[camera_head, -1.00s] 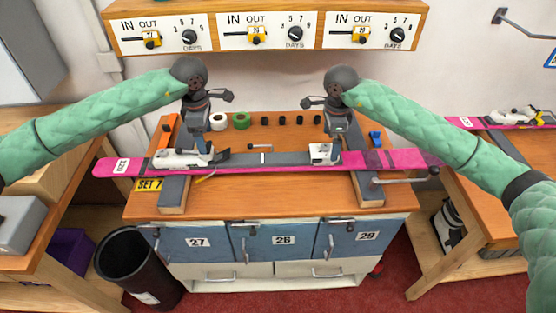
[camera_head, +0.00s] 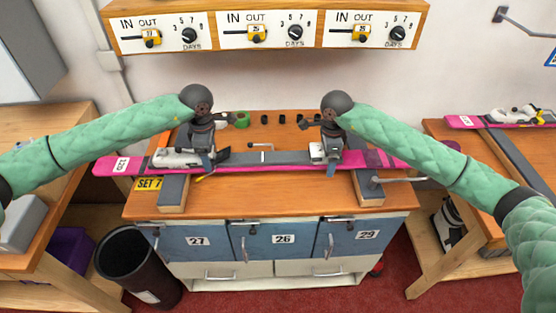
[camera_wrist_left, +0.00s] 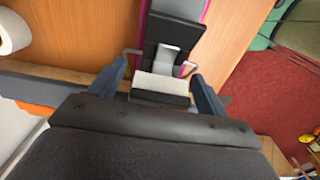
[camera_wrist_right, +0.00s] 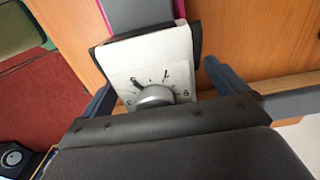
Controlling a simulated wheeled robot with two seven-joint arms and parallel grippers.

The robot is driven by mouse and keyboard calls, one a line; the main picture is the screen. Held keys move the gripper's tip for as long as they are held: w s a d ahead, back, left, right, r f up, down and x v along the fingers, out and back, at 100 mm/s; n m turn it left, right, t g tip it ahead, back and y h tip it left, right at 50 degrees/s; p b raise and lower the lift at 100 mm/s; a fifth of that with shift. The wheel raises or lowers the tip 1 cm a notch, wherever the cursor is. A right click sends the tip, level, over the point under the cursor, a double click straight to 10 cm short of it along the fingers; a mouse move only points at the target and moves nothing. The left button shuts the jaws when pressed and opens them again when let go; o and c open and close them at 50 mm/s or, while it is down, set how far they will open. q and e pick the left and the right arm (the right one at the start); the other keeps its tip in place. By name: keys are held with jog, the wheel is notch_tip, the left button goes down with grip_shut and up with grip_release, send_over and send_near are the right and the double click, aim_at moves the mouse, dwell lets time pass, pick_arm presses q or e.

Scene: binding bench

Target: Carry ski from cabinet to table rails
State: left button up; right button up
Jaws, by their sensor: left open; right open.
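A pink and grey ski (camera_head: 265,160) lies across the two rails on the table, its tag marked 123 at the left end. It carries a heel binding (camera_head: 183,158) on the left and a toe binding (camera_head: 318,152) on the right. My left gripper (camera_head: 211,170) is open, with its fingers on both sides of the ski at the left binding; they show in the left wrist view (camera_wrist_left: 165,88). My right gripper (camera_head: 332,165) is open around the ski at the right binding. The right wrist view shows the binding's white dial face (camera_wrist_right: 150,60) between the fingers.
The left rail (camera_head: 173,195) and right rail (camera_head: 369,190) support the ski. A hand crank (camera_head: 400,180) sticks out at the right rail. A green tape roll (camera_head: 242,119) stands behind the ski. A control shelf (camera_head: 270,32) hangs above; blue cabinet doors (camera_head: 283,240) are below.

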pick_arm(q)
jog(key=shift+c, duration=0.5)
pick_arm(e)
jog(key=shift+c, duration=0.5)
pick_arm(q)
jog(key=c, duration=1.4)
pick_arm(e)
jog(key=c, duration=1.4)
pick_arm(q)
grip_shut()
pick_arm(e)
jog(key=c, duration=0.5)
pick_arm(q)
jog(key=shift+r, duration=0.1)
pick_arm(e)
jog(key=shift+r, duration=0.1)
jog(key=shift+c, duration=0.2)
pick_arm(q)
jog(key=shift+w, duration=0.1)
pick_arm(e)
jog(key=shift+w, duration=0.1)
